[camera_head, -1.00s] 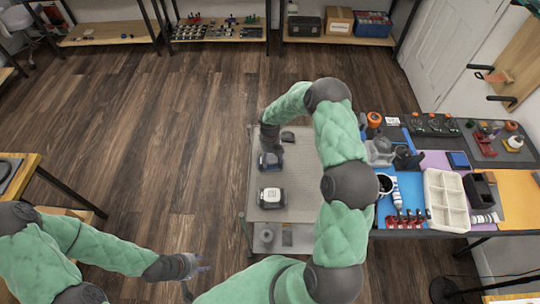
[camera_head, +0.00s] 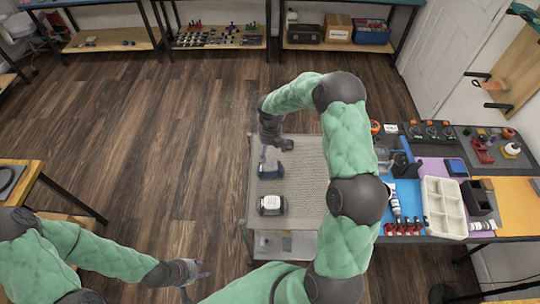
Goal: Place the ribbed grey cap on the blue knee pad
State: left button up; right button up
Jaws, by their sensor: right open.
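The blue knee pad (camera_head: 270,171) lies on the perforated top of a grey cart, behind a white and dark pad-like piece (camera_head: 270,205). A small dark grey piece (camera_head: 287,145) lies behind and right of the blue pad. It may be the ribbed grey cap, but its ribs are too small to tell. My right gripper (camera_head: 264,155) is open, pointing down just behind the blue pad and left of the grey piece. I cannot tell whether it touches either one. My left gripper (camera_head: 203,270) is open and empty at the lower left, over the floor.
The cart top (camera_head: 310,165) is bare to the right of the pieces, partly behind my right arm. A workbench at the right holds a white compartment tray (camera_head: 445,206), a black bin (camera_head: 476,198) and several tools. A wooden table (camera_head: 28,178) stands at the left.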

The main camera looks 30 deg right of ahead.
notch_tip(320, 180, up, 2)
jog(key=shift+r, duration=0.2)
dwell(0.4)
